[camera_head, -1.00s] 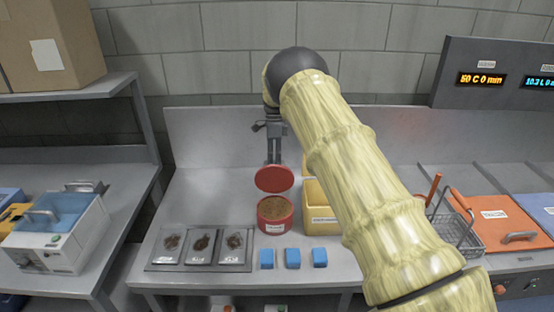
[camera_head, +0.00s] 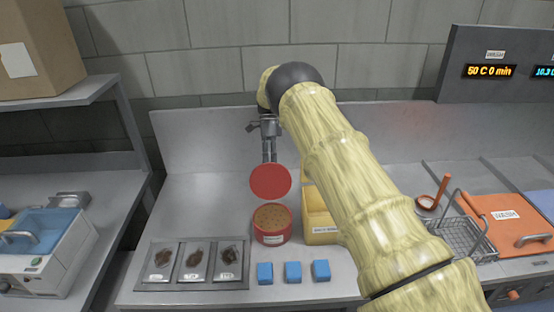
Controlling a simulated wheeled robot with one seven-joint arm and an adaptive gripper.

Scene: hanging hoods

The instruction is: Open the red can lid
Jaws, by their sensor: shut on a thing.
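The red can (camera_head: 271,231) stands upright on the metal counter, its top open and brown granular contents showing. The red lid (camera_head: 270,182) is off the can, tilted up just above and behind its rim, its broad face toward the camera. My gripper (camera_head: 269,157) points down from above and is shut on the lid at its upper edge. The exact finger contact is partly hidden behind the lid.
A yellow bin (camera_head: 322,229) stands right of the can, partly hidden by my arm. Blue blocks (camera_head: 293,271) lie in front. A tray (camera_head: 192,282) with labelled samples is front left. A wire basket (camera_head: 468,240) is right. The counter left of the can is clear.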

